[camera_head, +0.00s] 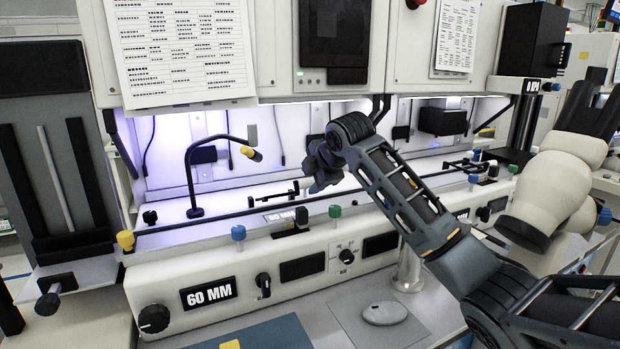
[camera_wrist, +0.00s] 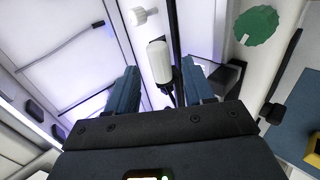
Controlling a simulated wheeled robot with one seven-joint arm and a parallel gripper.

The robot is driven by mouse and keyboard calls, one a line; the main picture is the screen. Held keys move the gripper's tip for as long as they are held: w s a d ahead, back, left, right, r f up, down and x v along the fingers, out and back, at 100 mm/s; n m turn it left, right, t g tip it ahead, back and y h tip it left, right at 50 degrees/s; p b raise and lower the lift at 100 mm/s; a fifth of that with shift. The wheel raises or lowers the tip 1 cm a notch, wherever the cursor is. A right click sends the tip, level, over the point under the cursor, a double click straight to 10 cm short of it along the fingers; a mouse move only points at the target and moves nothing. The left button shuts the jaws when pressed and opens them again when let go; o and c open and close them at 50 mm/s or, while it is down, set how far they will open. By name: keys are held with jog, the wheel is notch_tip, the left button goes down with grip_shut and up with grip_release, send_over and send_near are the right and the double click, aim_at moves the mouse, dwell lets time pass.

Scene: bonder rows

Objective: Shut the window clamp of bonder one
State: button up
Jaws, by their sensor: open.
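The bonder in front of me (camera_head: 215,275) is a long white unit with a "60 MM" label. No sign reading "one" is legible on it. My gripper (camera_head: 322,178) is over its work area, above the long black rail, with its fingers pointing down. In the wrist view my gripper (camera_wrist: 160,82) has its two blue-grey fingers apart. A white cylindrical handle (camera_wrist: 159,62) on a dark stem shows between them, with no clear contact. It may be the window clamp's handle, but I cannot tell. In the head view it is hidden behind my gripper.
A green knob (camera_head: 335,211), a blue knob (camera_head: 238,233) and a yellow knob (camera_head: 125,240) stand along the front rail. A gooseneck lamp (camera_head: 190,175) rises at the left. A grey mat with a pale disc (camera_head: 384,312) lies on the bench in front.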

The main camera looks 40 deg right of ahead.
jog(key=shift+x, duration=1.05)
grip_shut()
